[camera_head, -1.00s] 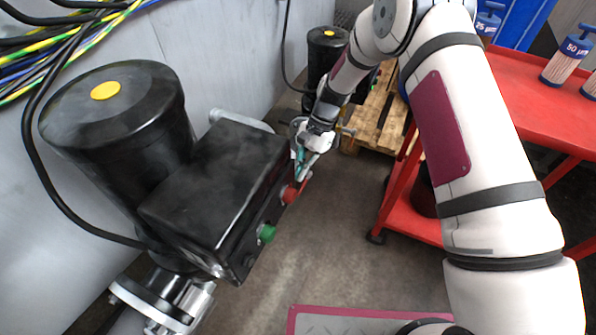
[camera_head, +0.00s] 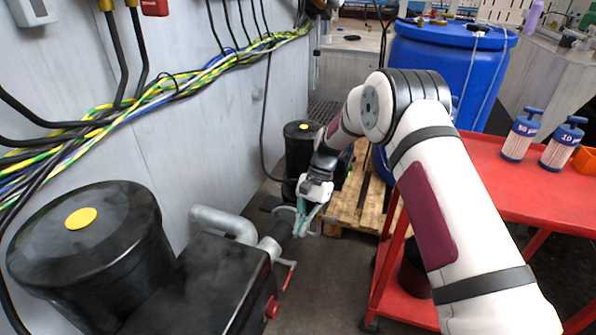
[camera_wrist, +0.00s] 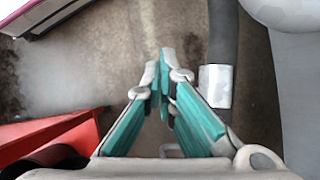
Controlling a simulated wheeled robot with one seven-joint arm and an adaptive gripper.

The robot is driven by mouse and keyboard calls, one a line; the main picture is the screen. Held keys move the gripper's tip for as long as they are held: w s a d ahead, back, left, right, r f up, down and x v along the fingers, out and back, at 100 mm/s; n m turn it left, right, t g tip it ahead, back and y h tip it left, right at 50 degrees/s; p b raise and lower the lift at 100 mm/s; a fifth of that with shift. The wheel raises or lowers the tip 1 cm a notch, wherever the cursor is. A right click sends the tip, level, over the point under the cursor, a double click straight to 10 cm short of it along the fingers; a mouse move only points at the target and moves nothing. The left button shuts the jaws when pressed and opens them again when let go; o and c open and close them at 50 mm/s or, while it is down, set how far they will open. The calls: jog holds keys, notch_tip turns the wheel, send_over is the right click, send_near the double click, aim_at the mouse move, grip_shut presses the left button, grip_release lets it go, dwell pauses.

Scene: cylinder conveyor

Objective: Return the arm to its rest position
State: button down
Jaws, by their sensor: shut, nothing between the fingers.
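My arm stretches from the lower right of the head view towards the middle, with a bend near the blue barrel. My gripper (camera_head: 303,228) points down beside the far end of the black motor box (camera_head: 205,285), near its grey pipe. It also shows in the wrist view (camera_wrist: 163,62), where the teal-padded fingers come together at the tips with nothing between them. Whether the gripper touches the pipe cannot be told in the head view; in the wrist view the dark pipe (camera_wrist: 223,40) passes to the right of the fingers.
A red cart (camera_head: 500,185) with filter bottles (camera_head: 521,135) stands right of my arm. A blue barrel (camera_head: 450,50) and wooden pallet (camera_head: 350,205) are behind. A grey wall with cables (camera_head: 150,100) runs along the left. Bare floor (camera_head: 320,270) lies between box and cart.

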jog(key=s+d+r+n+t+h, duration=0.1)
jog(key=s+d+r, duration=0.3)
jog(key=r, duration=0.5)
jog(key=s+d+r+n+t, duration=0.1)
jog(key=s+d+r, duration=0.3)
jog(key=r, duration=0.5)
jog(key=s+d+r+n+t+h, duration=0.1)
jog(key=s+d+r, duration=0.1)
jog(key=s+r, duration=0.55)
jog(key=s+d+r+n+t+h, duration=0.15)
jog(key=s+d, duration=0.25)
jog(key=s, duration=0.9)
jog(key=s+d+r+n+t, duration=0.1)
jog(key=s+d+r+t, duration=0.2)
jog(key=s, duration=1)
notch_tip(320, 180, up, 22)
jog(key=d+t+p, duration=0.1)
jog(key=t+p, duration=0.1)
jog(key=p, duration=1.9)
jog(key=shift+f, duration=0.15)
jog(key=shift+n, duration=0.25)
